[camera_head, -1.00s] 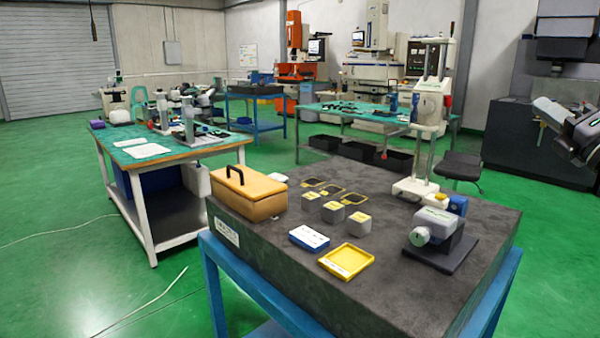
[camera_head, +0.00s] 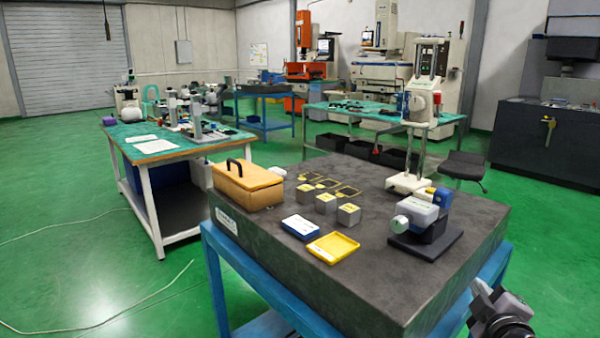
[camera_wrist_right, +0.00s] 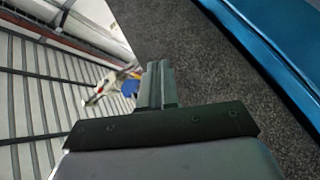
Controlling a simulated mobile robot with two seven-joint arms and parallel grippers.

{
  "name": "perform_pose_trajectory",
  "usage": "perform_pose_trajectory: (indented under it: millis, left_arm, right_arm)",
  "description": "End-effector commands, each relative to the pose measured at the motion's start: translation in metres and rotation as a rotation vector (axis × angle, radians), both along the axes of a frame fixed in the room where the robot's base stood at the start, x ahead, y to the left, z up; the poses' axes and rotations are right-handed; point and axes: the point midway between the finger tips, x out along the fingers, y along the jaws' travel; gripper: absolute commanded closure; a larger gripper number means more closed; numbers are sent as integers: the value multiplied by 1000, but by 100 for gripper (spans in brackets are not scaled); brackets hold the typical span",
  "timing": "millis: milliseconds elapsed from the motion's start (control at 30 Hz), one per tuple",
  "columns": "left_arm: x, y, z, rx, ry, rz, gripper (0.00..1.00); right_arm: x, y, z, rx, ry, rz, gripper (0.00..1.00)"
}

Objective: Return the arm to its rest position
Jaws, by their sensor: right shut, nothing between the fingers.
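My right gripper (camera_head: 492,302) shows at the bottom right of the head view, partly cut off by the lower edge. It is low in front of the right side of the dark granite table (camera_head: 400,285), clear of the things on top. In the right wrist view its fingers (camera_wrist_right: 160,84) are together with nothing between them. My left gripper is in no view.
The granite table bears a tan case (camera_head: 247,187), grey blocks (camera_head: 326,203), a blue-and-white box (camera_head: 300,227), a yellow tray (camera_head: 333,248), a white-and-blue device (camera_head: 425,215) and a tall stand (camera_head: 420,130). Green floor (camera_head: 560,230) is open at the right.

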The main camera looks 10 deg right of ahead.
Motion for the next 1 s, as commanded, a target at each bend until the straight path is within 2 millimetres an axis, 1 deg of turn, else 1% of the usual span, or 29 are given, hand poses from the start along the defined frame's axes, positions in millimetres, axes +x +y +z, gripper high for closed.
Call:
perform_pose_trajectory:
  millis: [33, 67, 100, 167, 200, 267, 300, 400, 500, 700, 800, 1000]
  left_arm:
    - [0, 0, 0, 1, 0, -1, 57]
    - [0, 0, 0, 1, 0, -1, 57]
    - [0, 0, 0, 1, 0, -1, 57]
    - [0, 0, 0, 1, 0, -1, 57]
    - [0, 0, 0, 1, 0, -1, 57]
    - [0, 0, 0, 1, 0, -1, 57]
    - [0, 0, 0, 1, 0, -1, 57]
    - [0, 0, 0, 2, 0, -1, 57]
    - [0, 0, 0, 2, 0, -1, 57]
    - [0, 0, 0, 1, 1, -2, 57]
    - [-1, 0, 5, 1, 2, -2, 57]
    - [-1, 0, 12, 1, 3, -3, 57]
  right_arm:
    - [-19, 20, -29, 110, 66, -26, 100]
    - [-30, 31, -45, 172, 107, -43, 100]
    - [-46, 47, -64, 254, 165, -67, 100]
    - [-72, 72, -90, 372, 257, -101, 100]
    - [-90, 87, -104, 444, 316, -122, 100]
    - [-114, 110, -120, 535, 400, -149, 100]
    - [-129, 123, -128, 588, 451, -165, 100]
    - [-163, 154, -142, 703, 567, -194, 100]
    - [-193, 181, -148, 800, 671, -216, 100]
    - [-248, 230, -148, 965, 863, -247, 100]
    - [-233, 228, -154, 958, 811, -214, 100]
    - [-215, 233, -166, 975, 727, -148, 100]
